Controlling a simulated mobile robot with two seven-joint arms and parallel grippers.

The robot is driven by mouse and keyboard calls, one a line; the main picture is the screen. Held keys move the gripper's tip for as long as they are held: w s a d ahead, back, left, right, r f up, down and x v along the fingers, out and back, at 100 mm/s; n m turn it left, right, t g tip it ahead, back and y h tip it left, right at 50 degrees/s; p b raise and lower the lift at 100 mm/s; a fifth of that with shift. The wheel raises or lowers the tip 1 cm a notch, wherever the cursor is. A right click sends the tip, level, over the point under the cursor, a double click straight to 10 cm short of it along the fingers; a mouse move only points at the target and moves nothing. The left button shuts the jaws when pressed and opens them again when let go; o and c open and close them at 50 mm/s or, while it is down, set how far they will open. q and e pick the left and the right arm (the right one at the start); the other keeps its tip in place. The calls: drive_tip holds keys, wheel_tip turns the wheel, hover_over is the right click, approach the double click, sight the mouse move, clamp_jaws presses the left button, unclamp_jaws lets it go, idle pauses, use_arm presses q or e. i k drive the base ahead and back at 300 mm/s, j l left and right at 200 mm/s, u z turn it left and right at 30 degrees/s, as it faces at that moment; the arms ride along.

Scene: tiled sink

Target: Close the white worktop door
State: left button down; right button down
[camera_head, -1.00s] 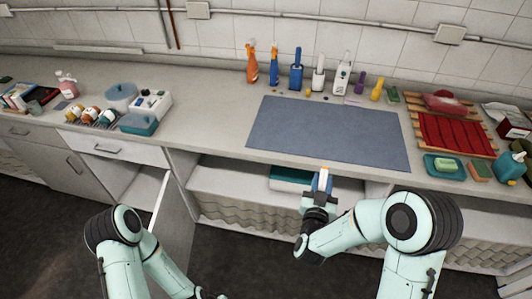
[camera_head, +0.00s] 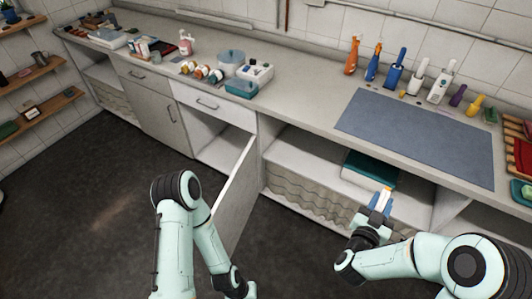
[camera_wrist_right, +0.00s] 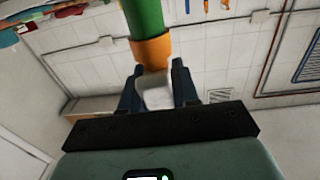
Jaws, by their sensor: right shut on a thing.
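The white worktop door (camera_head: 236,196) stands open in the head view. It swings out from the cabinet below the counter, beside an open compartment. My left arm is in front of and left of the door, its wrist at the bottom edge; the left gripper is out of view. My right gripper (camera_head: 381,200) is right of the door, before the open shelf. It is shut on a green item with an orange band and a white end (camera_wrist_right: 150,50), seen in the right wrist view. In the head view only its white and orange part shows clearly.
The counter holds a blue-grey mat (camera_head: 415,135), several bottles and brushes at the wall, a blue-lidded container (camera_head: 241,88) and small jars. A teal-topped box (camera_head: 370,168) lies on the shelf behind my right gripper. Dark floor (camera_head: 90,200) is clear at left.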

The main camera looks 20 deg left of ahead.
sight(232, 211)
drive_tip(key=k+j, duration=0.4)
drive_tip(key=j, duration=0.2)
drive_tip(key=k+j, duration=0.1)
drive_tip(key=j, duration=0.25)
drive_tip(key=k+j+u, duration=0.15)
drive_tip(key=j, duration=0.7)
drive_tip(key=i+j+u, duration=0.1)
drive_tip(key=j, duration=0.4)
drive_tip(key=i+j, duration=0.1)
drive_tip(key=j, duration=0.4)
drive_tip(key=i+j, duration=0.15)
drive_tip(key=j, duration=0.2)
drive_tip(key=i+j+u, duration=0.1)
drive_tip(key=j, duration=0.3)
drive_tip(key=i+j, duration=0.25)
drive_tip(key=i, duration=0.15)
drive_tip(key=i+j+u, duration=0.15)
drive_tip(key=i+j, duration=0.15)
drive_tip(key=i+l, duration=0.15)
drive_tip(key=i, duration=0.4)
drive_tip(key=i+l, duration=0.15)
drive_tip(key=i, duration=0.4)
drive_tip(key=j+u, duration=0.05)
